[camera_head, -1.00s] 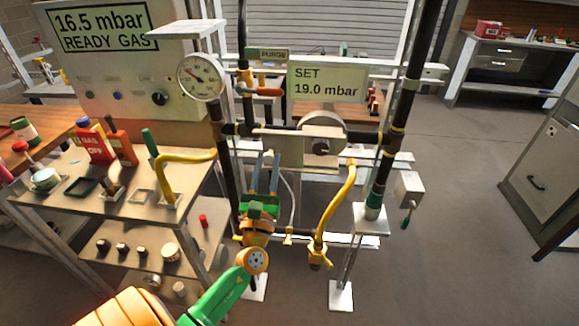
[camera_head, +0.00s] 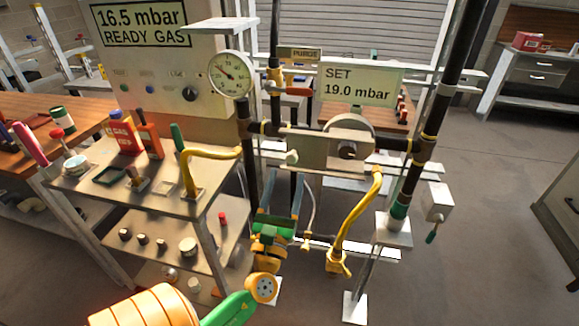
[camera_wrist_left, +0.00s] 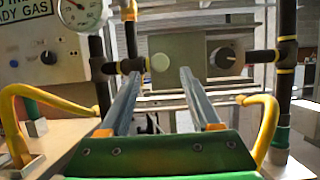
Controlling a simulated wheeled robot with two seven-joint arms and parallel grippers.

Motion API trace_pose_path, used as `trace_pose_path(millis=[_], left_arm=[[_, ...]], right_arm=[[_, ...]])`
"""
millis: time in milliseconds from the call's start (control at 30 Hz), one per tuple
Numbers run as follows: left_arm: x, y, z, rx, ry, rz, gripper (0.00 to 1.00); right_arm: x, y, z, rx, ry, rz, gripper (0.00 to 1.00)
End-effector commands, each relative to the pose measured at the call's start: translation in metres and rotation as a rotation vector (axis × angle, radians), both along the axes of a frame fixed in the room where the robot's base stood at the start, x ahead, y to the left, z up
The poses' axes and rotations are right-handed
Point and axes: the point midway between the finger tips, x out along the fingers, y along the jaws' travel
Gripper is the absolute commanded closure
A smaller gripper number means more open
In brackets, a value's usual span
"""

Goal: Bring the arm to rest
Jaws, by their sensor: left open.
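My left arm comes in from the bottom left of the head view, orange and green. Its left gripper (camera_head: 281,200) points at the pipe rig, below the regulator box (camera_head: 325,148). In the left wrist view the two long grey fingers of the left gripper (camera_wrist_left: 160,100) stand apart with nothing between them. The regulator box (camera_wrist_left: 207,60), with a dark knob, is beyond the fingertips. I cannot tell the exact gap between the fingertips and the box. My right gripper is not in view.
A yellow hose (camera_head: 358,215) hangs right of the gripper and another yellow hose (camera_head: 207,157) stands to its left on a bench (camera_head: 95,200). A black pipe (camera_head: 430,120) rises at right. A gauge (camera_head: 232,74) reads beside the panel (camera_head: 155,60). Open floor (camera_head: 480,230) lies to the right.

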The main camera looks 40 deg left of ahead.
Motion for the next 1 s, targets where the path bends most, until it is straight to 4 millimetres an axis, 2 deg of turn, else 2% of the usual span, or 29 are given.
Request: trace_pose_path(millis=[33, 200, 567, 667, 767, 800, 867, 900, 967, 1000], left_arm=[[-0.007, -0.004, -0.009, -0.002, 0.002, -0.001, 0.36], [-0.020, -0.012, -0.011, -0.001, 0.000, 0.000, 0.36], [-0.020, -0.012, -0.010, -0.001, 0.000, 0.000, 0.36], [-0.017, -0.010, -0.025, -0.054, 0.023, -0.011, 0.36], [-0.010, -0.005, -0.091, -0.305, 0.110, -0.048, 0.36], [-0.011, -0.006, -0.131, -0.462, 0.155, -0.056, 0.36], [-0.019, -0.011, -0.195, -0.726, 0.217, -0.045, 0.36], [-0.030, -0.017, -0.237, -0.904, 0.248, -0.020, 0.36], [-0.053, -0.032, -0.296, -1.175, 0.279, 0.048, 0.36], [-0.072, -0.043, -0.332, -1.355, 0.286, 0.116, 0.36]], right_arm=[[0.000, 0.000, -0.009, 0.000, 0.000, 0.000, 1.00], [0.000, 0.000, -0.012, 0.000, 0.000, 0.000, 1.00], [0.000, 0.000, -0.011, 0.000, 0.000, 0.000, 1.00], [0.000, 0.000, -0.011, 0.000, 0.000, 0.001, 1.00], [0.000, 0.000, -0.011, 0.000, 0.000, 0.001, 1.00], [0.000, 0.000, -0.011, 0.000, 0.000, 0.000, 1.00], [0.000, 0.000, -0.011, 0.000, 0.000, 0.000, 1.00], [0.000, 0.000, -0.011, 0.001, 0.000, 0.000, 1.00], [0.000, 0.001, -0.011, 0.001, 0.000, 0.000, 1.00], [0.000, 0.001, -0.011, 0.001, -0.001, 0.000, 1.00]])
